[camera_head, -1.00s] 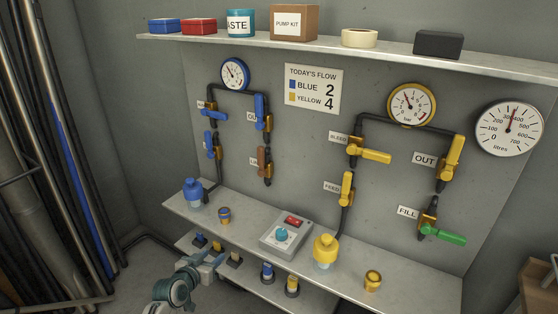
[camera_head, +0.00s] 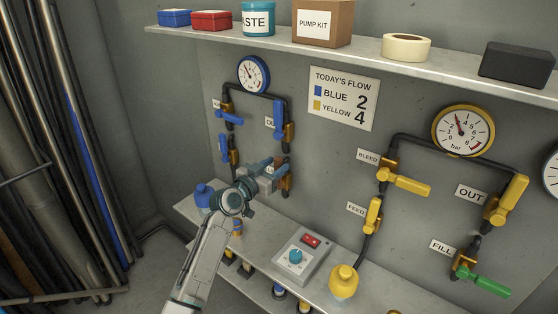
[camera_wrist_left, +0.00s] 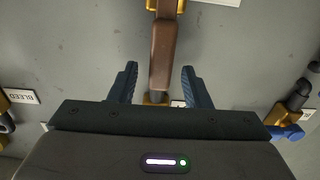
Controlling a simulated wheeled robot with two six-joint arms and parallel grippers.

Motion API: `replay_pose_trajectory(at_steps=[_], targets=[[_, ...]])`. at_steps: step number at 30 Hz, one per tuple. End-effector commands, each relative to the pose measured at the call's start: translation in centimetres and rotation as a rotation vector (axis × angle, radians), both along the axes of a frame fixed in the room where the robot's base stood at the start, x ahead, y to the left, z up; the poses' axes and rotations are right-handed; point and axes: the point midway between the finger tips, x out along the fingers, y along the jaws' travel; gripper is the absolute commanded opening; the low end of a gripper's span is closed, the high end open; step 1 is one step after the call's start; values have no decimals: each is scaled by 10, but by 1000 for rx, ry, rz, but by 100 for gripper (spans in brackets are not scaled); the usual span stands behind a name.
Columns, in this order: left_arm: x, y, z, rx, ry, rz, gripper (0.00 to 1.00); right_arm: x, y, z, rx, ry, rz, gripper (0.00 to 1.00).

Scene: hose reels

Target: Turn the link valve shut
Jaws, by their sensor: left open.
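The link valve's brown handle (camera_head: 286,182) sits on the lower right pipe of the blue-gauge circuit, partly hidden behind my gripper in the head view. Its label is hidden there. In the left wrist view the brown handle (camera_wrist_left: 162,50) points lengthwise along its pipe. My left gripper (camera_head: 272,170) is at this valve, open. Its two blue fingers (camera_wrist_left: 160,72) stand on either side of the handle, with a visible gap on both sides. My right gripper is not in view.
Blue-handled valves (camera_head: 278,115) are close above and to the left. A blue bottle (camera_head: 203,195) stands on the bench beside my arm. The control box (camera_head: 302,256) and yellow bottle (camera_head: 343,281) are to the right. A shelf (camera_head: 350,58) runs above.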

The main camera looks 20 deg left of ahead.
Motion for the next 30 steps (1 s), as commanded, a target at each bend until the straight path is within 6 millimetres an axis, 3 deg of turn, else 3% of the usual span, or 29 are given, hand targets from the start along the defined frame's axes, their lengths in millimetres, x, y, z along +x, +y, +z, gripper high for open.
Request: replay_pose_trajectory(at_steps=[6, 15, 17, 22, 30], targets=[[20, -7, 0, 0, 0, 1, 44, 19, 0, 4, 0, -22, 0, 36], [22, -8, -1, 0, 0, 1, 44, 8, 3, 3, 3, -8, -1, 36], [22, -8, -1, 0, 0, 1, 36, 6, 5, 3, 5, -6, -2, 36], [22, -8, -1, 0, 0, 1, 2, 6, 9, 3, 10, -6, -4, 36], [22, -8, -1, 6, -2, 1, 0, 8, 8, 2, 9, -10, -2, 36]])
